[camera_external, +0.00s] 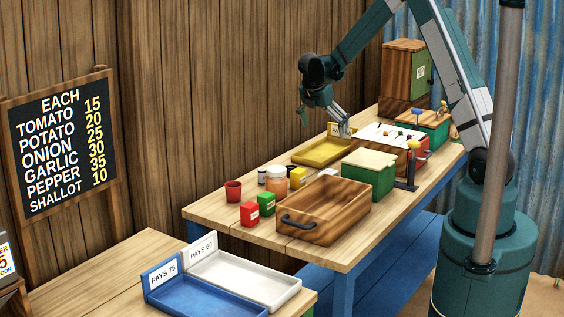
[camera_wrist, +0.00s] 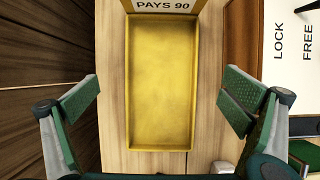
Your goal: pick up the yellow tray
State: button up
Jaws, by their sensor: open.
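The yellow tray (camera_external: 318,154) lies on the wooden table near the back wall in the external view. It is empty, and its far end carries a label reading PAYS 90. In the wrist view the yellow tray (camera_wrist: 160,85) fills the middle, below my gripper. My gripper (camera_wrist: 168,97) is open, with one finger on each side of the tray's outline and nothing between them. In the external view my gripper (camera_external: 342,130) is over the far end of the tray. I cannot tell how high it is above the tray.
A wooden crate (camera_external: 327,207) with a handle, a green box (camera_external: 369,178) and small jars stand nearer on the table. A board marked LOCK and FREE (camera_wrist: 290,50) lies right of the tray. The plank wall (camera_wrist: 45,90) is close on the left.

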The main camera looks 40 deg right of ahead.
aim_at(366, 130)
jog(key=shift+f, duration=0.1)
jog(key=shift+x, duration=1.2)
jog(key=shift+s+b+x, duration=0.2)
jog(key=shift+b+x, duration=0.1)
jog(key=shift+x, duration=2.3)
jog(key=shift+d, duration=0.15)
jog(key=c, duration=1.2)
jog(key=shift+r, duration=0.2)
